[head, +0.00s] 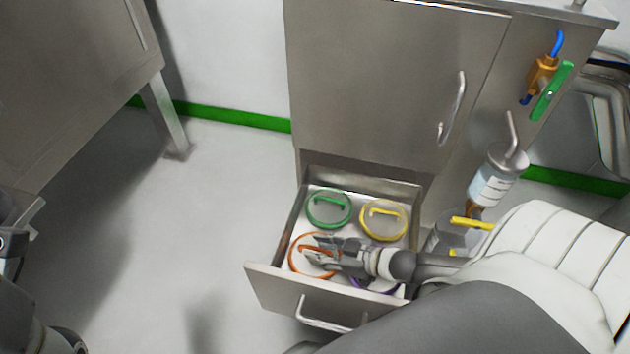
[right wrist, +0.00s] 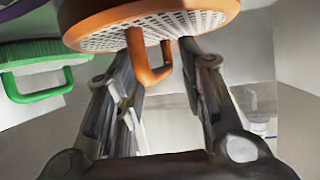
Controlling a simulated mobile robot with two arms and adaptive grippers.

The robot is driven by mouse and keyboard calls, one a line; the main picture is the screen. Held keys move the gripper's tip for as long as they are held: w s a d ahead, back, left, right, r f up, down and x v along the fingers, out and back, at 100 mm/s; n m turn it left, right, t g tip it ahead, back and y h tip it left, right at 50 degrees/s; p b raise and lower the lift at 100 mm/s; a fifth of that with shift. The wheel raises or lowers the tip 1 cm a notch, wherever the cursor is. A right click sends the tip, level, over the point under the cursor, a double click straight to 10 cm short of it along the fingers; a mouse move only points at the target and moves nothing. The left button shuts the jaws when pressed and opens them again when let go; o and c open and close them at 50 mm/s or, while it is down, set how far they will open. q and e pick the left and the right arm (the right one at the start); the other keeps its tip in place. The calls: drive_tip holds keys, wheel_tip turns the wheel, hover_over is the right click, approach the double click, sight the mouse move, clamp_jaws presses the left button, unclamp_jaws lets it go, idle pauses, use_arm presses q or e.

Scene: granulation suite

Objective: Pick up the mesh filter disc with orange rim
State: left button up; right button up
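The mesh filter disc with orange rim (head: 292,261) lies in the front left of an open drawer. It also shows at the top of the right wrist view (right wrist: 150,22), with its orange handle (right wrist: 143,62) towards the camera. My right gripper (head: 312,248) is over this disc and hides part of it. In the right wrist view its fingers (right wrist: 160,60) stand apart, with the handle in the gap between them; no firm grip shows. My left gripper (head: 22,222) is only partly in view at the left edge, away from the drawer; its opening is unclear.
The drawer (head: 268,284) also holds a green-rimmed disc (head: 328,226), a yellow-rimmed disc (head: 383,237) and a mostly hidden purple-rimmed one (head: 382,288). A steel cabinet (head: 380,90) stands above. A labelled bottle (head: 492,188) is to the right. The floor left of the drawer is clear.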

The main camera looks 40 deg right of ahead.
drive_tip(key=shift+w+a+f, duration=0.1)
drive_tip(key=shift+w+f, duration=0.05)
drive_tip(key=shift+w, duration=0.15)
clamp_jaws()
